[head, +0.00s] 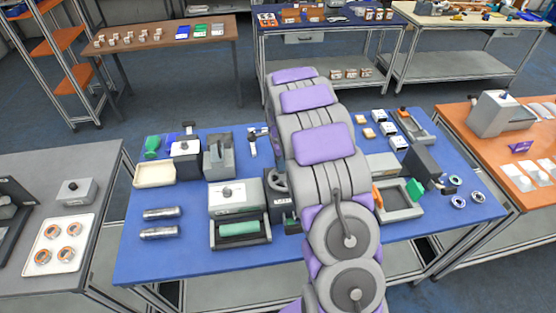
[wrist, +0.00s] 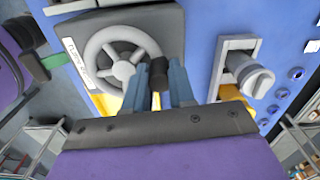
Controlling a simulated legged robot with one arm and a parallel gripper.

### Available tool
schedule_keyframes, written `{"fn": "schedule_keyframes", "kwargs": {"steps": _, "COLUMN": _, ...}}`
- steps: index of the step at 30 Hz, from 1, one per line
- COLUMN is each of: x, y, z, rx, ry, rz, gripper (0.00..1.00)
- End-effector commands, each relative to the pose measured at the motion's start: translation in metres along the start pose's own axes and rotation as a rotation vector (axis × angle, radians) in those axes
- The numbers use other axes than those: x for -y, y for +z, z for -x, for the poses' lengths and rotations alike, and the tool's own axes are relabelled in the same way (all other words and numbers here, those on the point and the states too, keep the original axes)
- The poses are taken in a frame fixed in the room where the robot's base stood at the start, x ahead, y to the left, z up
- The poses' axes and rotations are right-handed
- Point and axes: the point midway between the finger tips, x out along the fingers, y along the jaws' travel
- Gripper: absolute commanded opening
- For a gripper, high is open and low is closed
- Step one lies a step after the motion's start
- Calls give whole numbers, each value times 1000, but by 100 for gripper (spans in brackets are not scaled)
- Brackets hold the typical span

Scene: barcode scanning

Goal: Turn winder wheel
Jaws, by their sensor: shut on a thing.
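The winder wheel (wrist: 123,70) is a light grey spoked wheel on the face of a dark grey box with a white label, in the upper left of the wrist view. My gripper (wrist: 160,80) is at the wheel's right side, with its two blue-grey fingers closed around a dark knob (wrist: 158,74) at the rim. The knob's lower part and part of the rim are hidden by the fingers. In the head view my arm covers the gripper and most of this area of the blue table (head: 190,258).
In the wrist view, a grey rotary knob in a light frame (wrist: 250,76) stands just right of my gripper. In the head view, a roller device (head: 238,229) stands left of my arm, and an open grey frame (head: 402,212) with green and orange parts stands right.

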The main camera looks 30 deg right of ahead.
Motion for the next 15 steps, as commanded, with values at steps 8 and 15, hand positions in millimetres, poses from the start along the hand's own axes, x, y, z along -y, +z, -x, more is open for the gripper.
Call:
{"fn": "schedule_keyframes", "kwargs": {"steps": 8, "x": 2, "y": -3, "z": 2, "rx": 1, "ry": -7, "rz": -65, "gripper": 0}}
{"fn": "schedule_keyframes", "kwargs": {"steps": 15, "x": 2, "y": -3, "z": 2, "rx": 1, "ry": -8, "rz": -73, "gripper": 0}}
